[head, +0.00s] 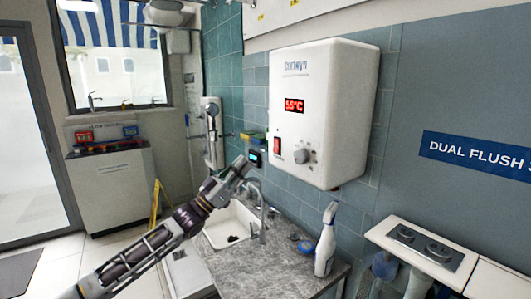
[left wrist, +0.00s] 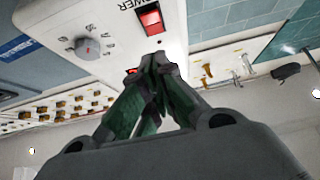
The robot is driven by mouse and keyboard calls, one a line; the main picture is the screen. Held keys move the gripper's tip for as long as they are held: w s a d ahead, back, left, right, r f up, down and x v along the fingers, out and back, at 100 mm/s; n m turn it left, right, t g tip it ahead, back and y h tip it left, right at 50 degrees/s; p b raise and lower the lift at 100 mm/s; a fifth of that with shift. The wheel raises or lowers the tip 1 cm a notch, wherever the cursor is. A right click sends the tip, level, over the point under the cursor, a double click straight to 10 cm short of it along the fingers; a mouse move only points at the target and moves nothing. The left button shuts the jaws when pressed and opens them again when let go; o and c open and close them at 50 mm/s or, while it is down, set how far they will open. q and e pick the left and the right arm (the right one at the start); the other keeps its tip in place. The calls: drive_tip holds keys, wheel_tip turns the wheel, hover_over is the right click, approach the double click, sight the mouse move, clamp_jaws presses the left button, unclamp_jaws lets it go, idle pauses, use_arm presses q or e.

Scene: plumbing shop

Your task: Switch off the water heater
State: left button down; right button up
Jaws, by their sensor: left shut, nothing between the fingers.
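The white water heater (head: 322,110) hangs on the tiled wall. Its red display (head: 294,105) is lit and reads a temperature. Below it are a red power switch (head: 277,146) and a grey knob (head: 301,156). In the left wrist view the red switch (left wrist: 151,18) lies just beyond the fingertips, under the word POWER, and the knob (left wrist: 88,48) is to its left. My left gripper (head: 248,160) is shut and empty, below and left of the switch in the head view. Its closed fingers also show in the left wrist view (left wrist: 156,66). I cannot tell whether they touch the heater. My right gripper is not in view.
Below the heater, a grey counter (head: 262,270) holds a sink (head: 230,225), a faucet (head: 262,212) and a white spray bottle (head: 326,242). A toilet cistern (head: 425,252) stands at right. A "DUAL FLUSH" sign (head: 475,154) is on the right wall. Open floor lies at left.

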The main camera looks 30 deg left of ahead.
sight(276, 141)
use_arm(q)
drive_tip(key=shift+w+d+r+p, duration=0.3)
drive_tip(key=shift+w+d+r, duration=0.3)
drive_tip(key=shift+w, duration=0.8)
drive_tip(key=shift+w+d+r+p, duration=0.35)
drive_tip(key=shift+w+d+r, duration=0.15)
drive_tip(key=shift+w, duration=0.9)
drive_tip(key=shift+w+d+r+p, duration=0.3)
drive_tip(key=shift+w+d+r, duration=0.3)
drive_tip(key=shift+w, duration=0.8)
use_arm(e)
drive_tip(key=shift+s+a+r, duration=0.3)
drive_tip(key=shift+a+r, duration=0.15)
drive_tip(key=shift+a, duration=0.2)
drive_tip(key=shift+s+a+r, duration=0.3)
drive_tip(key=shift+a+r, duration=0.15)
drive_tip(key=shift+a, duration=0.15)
use_arm(q)
drive_tip(key=shift+f, duration=0.15)
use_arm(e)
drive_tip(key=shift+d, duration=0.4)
